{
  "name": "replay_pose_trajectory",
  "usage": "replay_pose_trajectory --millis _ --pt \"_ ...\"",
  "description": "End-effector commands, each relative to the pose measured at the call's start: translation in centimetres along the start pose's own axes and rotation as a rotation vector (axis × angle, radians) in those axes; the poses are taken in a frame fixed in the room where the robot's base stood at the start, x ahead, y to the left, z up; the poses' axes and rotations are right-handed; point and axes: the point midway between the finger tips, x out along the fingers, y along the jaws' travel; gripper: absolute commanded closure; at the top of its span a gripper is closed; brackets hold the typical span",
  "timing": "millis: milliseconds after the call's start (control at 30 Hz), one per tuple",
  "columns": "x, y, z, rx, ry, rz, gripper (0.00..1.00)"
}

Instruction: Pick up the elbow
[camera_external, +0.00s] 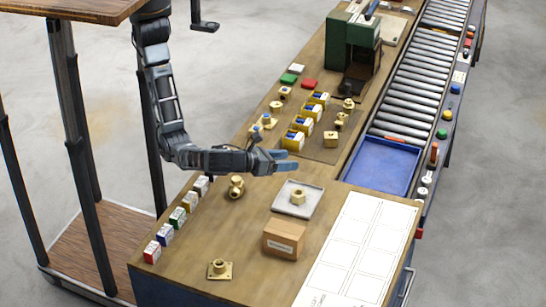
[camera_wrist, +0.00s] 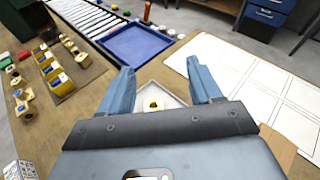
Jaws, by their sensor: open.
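I cannot tell for sure which brass fitting is the elbow. A brass fitting (camera_external: 237,187) with a bent-looking body stands on the bench below my forearm. Another brass piece (camera_external: 298,197), blocky with a hole, sits on a light grey tray (camera_external: 280,207). In the wrist view this piece (camera_wrist: 153,103) shows between my fingers, further down. A brass flange with a square base (camera_external: 220,268) lies near the front edge. My gripper (camera_external: 291,162) is open and empty above the bench, behind the tray; its blue fingers also show in the wrist view (camera_wrist: 160,70).
A cardboard box (camera_external: 284,240) stands in front of the tray. A white marked sheet (camera_external: 357,250) lies to the right. A blue bin (camera_external: 382,166) and roller conveyor (camera_external: 415,90) are behind. Small boxes (camera_external: 178,217) line the left edge. More brass parts and yellow bins (camera_external: 302,124) stand farther back.

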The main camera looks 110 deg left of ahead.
Motion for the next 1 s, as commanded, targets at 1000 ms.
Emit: replay_pose_trajectory --millis 1000 --pt "6.4 1.0 14.0 -0.246 -0.562 -1.197 0.36"
